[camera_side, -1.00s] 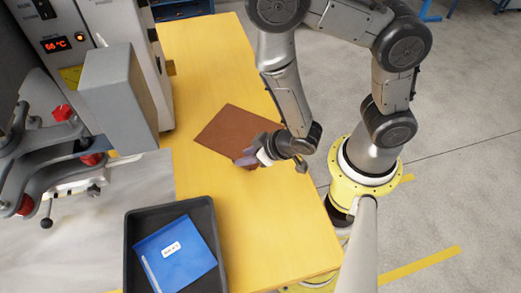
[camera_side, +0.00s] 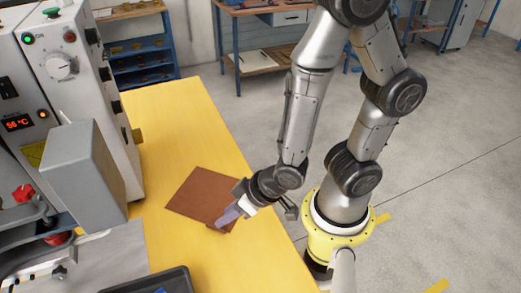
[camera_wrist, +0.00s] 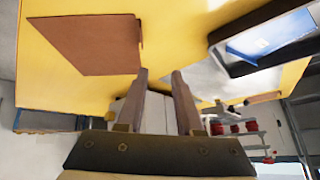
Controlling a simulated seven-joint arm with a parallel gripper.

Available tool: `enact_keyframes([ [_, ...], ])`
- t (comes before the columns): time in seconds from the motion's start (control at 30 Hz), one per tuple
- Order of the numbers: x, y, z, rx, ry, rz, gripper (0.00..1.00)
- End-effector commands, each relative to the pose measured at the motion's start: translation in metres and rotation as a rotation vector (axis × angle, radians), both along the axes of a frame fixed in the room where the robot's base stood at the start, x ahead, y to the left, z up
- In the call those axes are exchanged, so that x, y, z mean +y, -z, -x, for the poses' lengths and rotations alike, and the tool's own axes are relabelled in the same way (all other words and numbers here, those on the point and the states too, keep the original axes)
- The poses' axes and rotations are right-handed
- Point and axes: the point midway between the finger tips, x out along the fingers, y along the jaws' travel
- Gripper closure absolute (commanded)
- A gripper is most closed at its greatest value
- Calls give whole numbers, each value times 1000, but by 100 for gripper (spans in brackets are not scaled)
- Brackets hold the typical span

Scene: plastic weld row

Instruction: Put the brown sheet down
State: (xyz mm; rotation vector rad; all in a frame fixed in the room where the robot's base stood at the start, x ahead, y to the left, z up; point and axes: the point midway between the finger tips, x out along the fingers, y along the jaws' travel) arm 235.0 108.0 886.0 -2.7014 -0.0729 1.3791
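The brown sheet (camera_side: 200,193) appears to lie flat on the yellow table (camera_side: 165,110), beside the grey machine. In the wrist view the sheet (camera_wrist: 85,42) is at the upper left, just left of the fingertips. My gripper (camera_side: 226,218) is at the sheet's near right side in the side view and covers part of that edge. In the wrist view my gripper (camera_wrist: 158,74) has its two fingers apart, with yellow table showing between them and no sheet in the gap. I cannot tell whether a finger touches the sheet.
A grey machine (camera_side: 85,170) with a red display stands at the left. A black tray (camera_side: 170,281) is at the bottom edge; the wrist view shows a blue item (camera_wrist: 270,35) in it. The table beyond the sheet is clear.

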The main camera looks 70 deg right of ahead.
Motion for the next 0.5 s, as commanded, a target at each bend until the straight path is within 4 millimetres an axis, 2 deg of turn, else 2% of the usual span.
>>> enact_keyframes([
  [0.03,6,-18,-9,8,5,-52,64],
  [0.1,10,-40,-14,33,-13,-98,64],
  [0.23,2,-86,-15,60,-57,-131,64],
  [0.37,-23,-133,-6,67,-87,-98,64],
  [0.5,-61,-172,20,81,-79,-12,64],
])
